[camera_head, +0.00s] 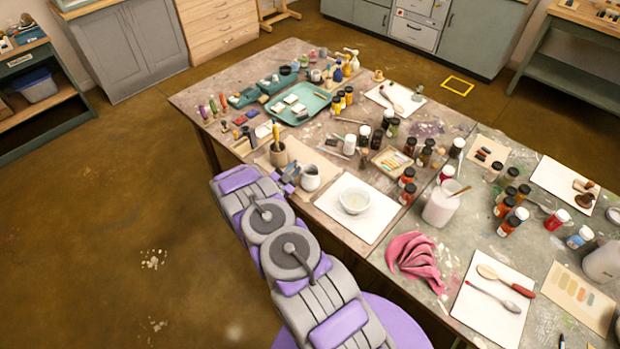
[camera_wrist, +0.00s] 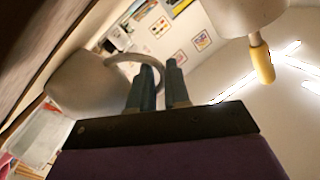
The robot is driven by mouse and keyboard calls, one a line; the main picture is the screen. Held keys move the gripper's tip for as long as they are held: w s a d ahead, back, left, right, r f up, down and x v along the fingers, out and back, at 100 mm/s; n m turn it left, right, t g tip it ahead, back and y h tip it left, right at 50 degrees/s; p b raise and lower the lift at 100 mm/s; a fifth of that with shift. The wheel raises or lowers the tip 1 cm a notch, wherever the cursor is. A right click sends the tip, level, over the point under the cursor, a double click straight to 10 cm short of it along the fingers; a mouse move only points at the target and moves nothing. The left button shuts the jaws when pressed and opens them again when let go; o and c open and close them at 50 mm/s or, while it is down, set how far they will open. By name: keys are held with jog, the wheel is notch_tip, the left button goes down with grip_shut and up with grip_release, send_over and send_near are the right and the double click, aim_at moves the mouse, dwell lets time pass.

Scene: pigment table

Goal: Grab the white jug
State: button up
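One finger overlaps the loop, and part of the handle shows in the gap between the fingers. The fingers stand apart; I see no clear grip on the handle. The lower handle is hidden behind the fingers.
A white bowl (camera_head: 354,201) sits on a white sheet (camera_head: 372,216) to the right. Paint jars crowd the table behind. The floor (camera_head: 110,215) left of the table is clear.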

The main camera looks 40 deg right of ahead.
jog(key=shift+a+r, duration=0.15)
jog(key=shift+a, duration=0.45)
grip_shut()
jog(key=shift+d+f, duration=0.2)
jog(key=shift+d, duration=0.45)
jog(key=shift+a, duration=0.1)
jog(key=shift+a+r, duration=0.15)
jog(key=shift+a, duration=0.1)
jog(key=shift+r, duration=0.2)
jog(key=s+a+r+p, duration=0.1)
jog(key=s+a+r, duration=0.1)
jog(key=a, duration=0.5)
jog(key=s+a+r+p, duration=0.1)
jog(key=s+a+r, duration=0.1)
jog(key=a, duration=0.6)
jog(key=shift+s+r, duration=0.15)
jog(key=shift+r, duration=0.1)
jog(key=shift+a, duration=0.15)
